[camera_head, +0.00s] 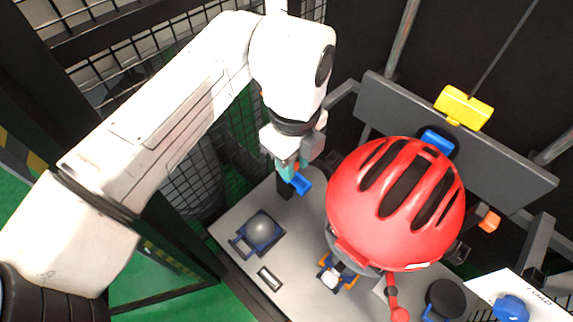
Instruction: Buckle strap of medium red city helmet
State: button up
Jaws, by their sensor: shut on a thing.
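The red helmet (395,205) with dark vent slots sits at the right middle of the grey bench, crown up. Its underside is mostly hidden; I cannot make out the strap or buckle clearly. My gripper (293,172) points down left of the helmet, apart from it. Its teal fingers are shut on a small blue piece (301,184). A dark upright part shows just below it, and I cannot tell whether they are joined.
The bench (228,222) carries a grey ball in a blue cradle (262,231) and a small orange-edged fixture (335,273). A yellow block (463,106) hangs behind the helmet. A red lever (392,293), black disc (445,298) and white sign (535,298) are at front right.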

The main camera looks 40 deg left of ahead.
jog(key=shift+w+d+r+p, duration=0.75)
jog(key=shift+w+p, duration=0.25)
jog(key=shift+w, duration=0.15)
jog(key=shift+w+d+r+p, duration=0.75)
jog(key=shift+w+p, duration=0.2)
jog(key=shift+w, duration=0.2)
jog(key=shift+w+d+r+p, duration=0.65)
jog(key=shift+w+r+p, duration=0.2)
jog(key=shift+w+p, duration=0.25)
jog(key=shift+f, duration=0.65)
jog(key=shift+f+b, duration=0.65)
jog(key=shift+f, duration=0.4)
jog(key=shift+f, duration=0.15)
jog(key=o, duration=1)
notch_tip(320, 180, up, 11)
jog(key=shift+f+b, duration=0.15)
jog(key=shift+b, duration=0.65)
